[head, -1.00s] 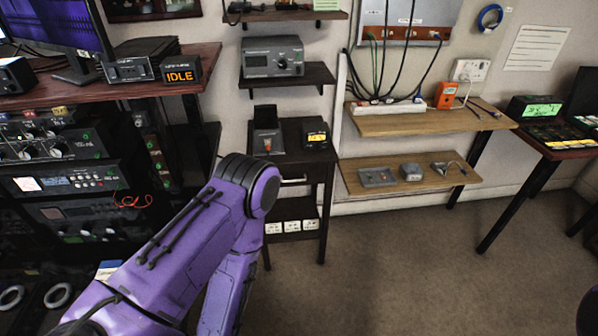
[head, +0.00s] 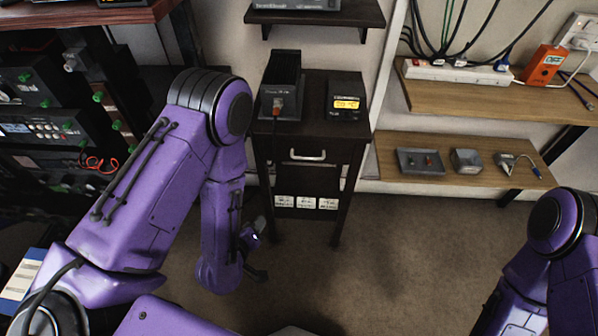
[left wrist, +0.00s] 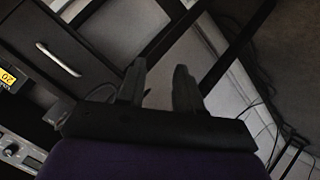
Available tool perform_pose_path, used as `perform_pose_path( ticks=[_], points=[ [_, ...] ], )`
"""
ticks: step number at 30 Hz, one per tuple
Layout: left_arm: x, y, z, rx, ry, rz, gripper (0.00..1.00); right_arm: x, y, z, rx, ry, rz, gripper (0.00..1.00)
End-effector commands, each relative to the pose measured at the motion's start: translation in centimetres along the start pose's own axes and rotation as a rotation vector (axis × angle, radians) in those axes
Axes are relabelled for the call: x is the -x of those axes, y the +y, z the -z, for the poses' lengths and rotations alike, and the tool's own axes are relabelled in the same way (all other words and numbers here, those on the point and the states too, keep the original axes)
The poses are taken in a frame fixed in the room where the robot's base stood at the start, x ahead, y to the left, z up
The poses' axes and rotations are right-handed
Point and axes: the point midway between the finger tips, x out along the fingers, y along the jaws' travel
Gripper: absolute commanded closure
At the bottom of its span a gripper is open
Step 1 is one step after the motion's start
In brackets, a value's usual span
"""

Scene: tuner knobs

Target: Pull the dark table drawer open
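The dark table (head: 262,130) is a small black stand against the wall. Its drawer (head: 325,172) looks shut, with a pale bar handle (head: 307,155) across its front. In the left wrist view the handle (left wrist: 58,60) is at the upper left, off to one side of the fingers. My left gripper (head: 257,250) is low beside the table's left legs in the head view, below and left of the handle and apart from it. Its two fingers (left wrist: 160,82) are spread with nothing between them. My right arm shows at the right edge; its gripper is out of view.
A dark device in a stand (head: 282,98) and a box with a yellow display (head: 346,96) sit on the tabletop. White boxes (head: 306,202) are on its lower shelf. A wooden shelf (head: 455,175) is to the right. The floor in front is clear.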

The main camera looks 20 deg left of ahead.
Motion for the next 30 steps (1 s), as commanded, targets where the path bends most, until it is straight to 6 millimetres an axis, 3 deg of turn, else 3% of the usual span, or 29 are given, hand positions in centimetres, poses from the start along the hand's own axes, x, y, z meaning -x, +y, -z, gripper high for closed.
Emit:
perform_pose_path(
  ticks=[1,4,8,14,24,30],
  points=[
    [-3.5,1.2,-1.3,0.105,0.067,-0.153,0.65,-5.0,-0.4,-2.1,0.0,-0.001,-0.001,0.57],
    [-4.8,6.3,0.1,0.35,0.142,-0.447,0.65,-8.6,-0.8,-3.5,0.0,0.0,0.0,0.57],
    [-4.5,10.1,1.6,0.584,0.147,-0.698,0.65,-11.1,-1.0,-4.5,0.0,0.001,0.0,0.57],
    [-4.2,12.6,3.2,0.697,0.134,-0.804,0.65,-10.9,-1.0,-4.4,-0.001,0.001,0.0,0.57],
    [-9.3,16.9,5.9,0.693,0.137,-0.797,0.65,-9.7,-0.9,-3.9,-0.001,0.001,0.001,0.57],
    [-10.9,18.1,6.5,0.69,0.134,-0.795,0.65,-9.7,-0.9,-3.9,-0.001,0.001,0.001,0.57]
  ],
)
